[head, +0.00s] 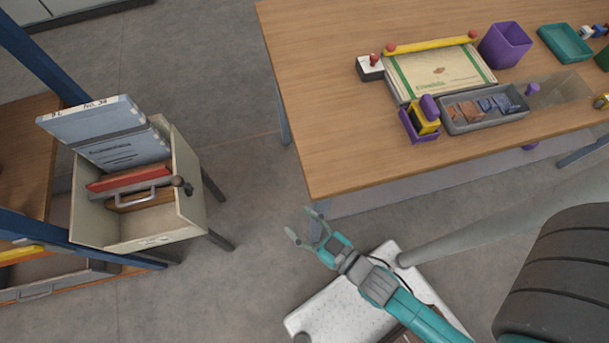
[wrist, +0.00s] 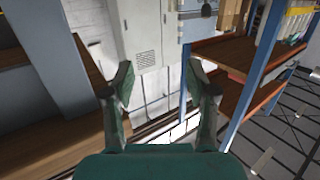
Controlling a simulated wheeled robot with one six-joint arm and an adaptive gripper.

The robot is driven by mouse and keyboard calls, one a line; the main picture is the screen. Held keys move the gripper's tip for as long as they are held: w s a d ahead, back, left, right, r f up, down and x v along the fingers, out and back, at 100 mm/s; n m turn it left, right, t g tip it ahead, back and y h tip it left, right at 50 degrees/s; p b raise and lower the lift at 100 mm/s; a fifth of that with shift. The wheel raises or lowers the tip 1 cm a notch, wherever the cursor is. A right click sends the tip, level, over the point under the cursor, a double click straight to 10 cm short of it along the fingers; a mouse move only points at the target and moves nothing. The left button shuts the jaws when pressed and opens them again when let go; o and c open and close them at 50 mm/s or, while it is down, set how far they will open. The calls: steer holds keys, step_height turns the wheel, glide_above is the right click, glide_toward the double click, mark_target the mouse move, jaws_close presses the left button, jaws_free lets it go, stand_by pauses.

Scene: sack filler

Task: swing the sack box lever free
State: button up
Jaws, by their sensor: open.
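A beige open-topped box (head: 182,205) on dark legs stands at the left in the head view. A pale metal bar handle (head: 140,195) and a dark-knobbed lever (head: 180,183) show at its right part; I cannot tell for sure which is the task's lever. Blue folders (head: 105,135) and a red one (head: 130,178) stand in the box. My gripper (head: 303,225) is open and empty, right of the box and apart from it, in front of the table. In the wrist view its two fingers (wrist: 159,85) are spread with nothing between them; the box is not recognisable there.
A wooden table (head: 320,125) at the back right holds a flat green-striped sack (head: 440,70), a yellow bar (head: 430,46), a grey tray (head: 480,123) and a purple bin (head: 504,44). Blue posts (head: 40,60) frame the left. Bare floor lies between box and table. The wrist view shows a grey cabinet (wrist: 142,35) and shelves (wrist: 225,50).

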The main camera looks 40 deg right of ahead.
jaws_close()
steer(key=m+t+y, duration=0.2)
steer(key=m+y, duration=0.2)
steer(key=m, duration=1)
glide_above(185, 185)
steer(key=w+d, duration=0.3)
steer(key=d, duration=0.2)
steer(key=f, duration=0.1)
steer(key=shift+s+a+f, duration=0.25)
steer(key=shift+s+a, duration=0.4)
steer(key=shift+s, duration=0.1)
steer(key=shift+s+a+f, duration=0.25)
steer(key=shift+s+a, duration=0.35)
steer(key=shift+s, duration=0.15)
